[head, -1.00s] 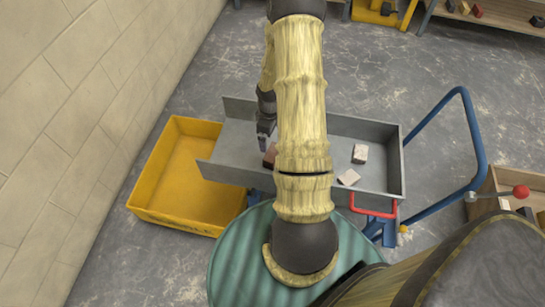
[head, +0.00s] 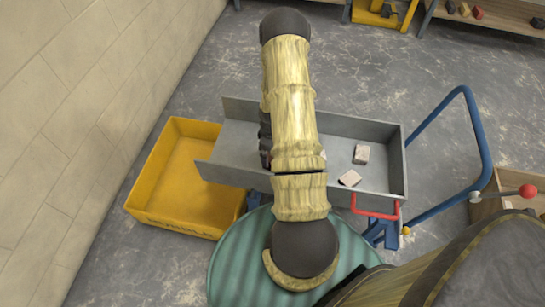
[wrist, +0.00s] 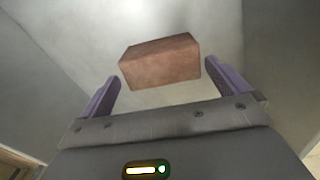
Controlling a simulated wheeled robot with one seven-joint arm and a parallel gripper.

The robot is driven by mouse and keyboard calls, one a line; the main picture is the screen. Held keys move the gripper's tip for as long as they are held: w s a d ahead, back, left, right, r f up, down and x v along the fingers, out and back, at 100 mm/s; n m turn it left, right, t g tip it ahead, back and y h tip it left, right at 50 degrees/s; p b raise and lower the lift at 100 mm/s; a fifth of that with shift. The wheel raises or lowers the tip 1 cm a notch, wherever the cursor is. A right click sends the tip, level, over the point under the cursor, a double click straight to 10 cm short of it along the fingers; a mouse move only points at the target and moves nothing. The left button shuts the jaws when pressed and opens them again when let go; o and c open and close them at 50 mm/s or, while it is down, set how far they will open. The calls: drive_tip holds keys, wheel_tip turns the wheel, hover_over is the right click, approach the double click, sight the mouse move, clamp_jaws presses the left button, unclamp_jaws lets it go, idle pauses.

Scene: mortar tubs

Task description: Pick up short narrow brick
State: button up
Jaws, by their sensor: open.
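A reddish-brown brick (wrist: 160,61) lies on the grey metal surface in the wrist view, just ahead of my gripper (wrist: 162,74). My gripper is open, with one purple finger to each side of the brick. I cannot tell whether either finger touches it. In the head view my arm hides nearly all of the gripper and this brick. Two pale bricks, one upright-looking (head: 362,154) and one lying askew (head: 350,178), sit in the right part of the grey metal tray (head: 385,184). Part of another pale piece shows beside my arm.
A yellow tub (head: 150,212) stands left of the tray, near the block wall (head: 60,120). A blue tubular handle (head: 478,150) rises at the tray's right. A green ribbed round surface (head: 235,262) is in front. Shelves with small blocks stand at the back right.

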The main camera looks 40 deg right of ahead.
drive_tip(key=f, duration=0.4)
drive_tip(key=shift+s+d+b, duration=0.1)
drive_tip(key=shift+s+b, duration=0.2)
drive_tip(key=shift+b, duration=0.05)
drive_tip(key=c, duration=1.1)
drive_tip(key=shift+r, duration=0.1)
drive_tip(key=shift+c, duration=0.2)
wheel_tip(320, 180, up, 10)
drive_tip(key=shift+p, duration=1.1)
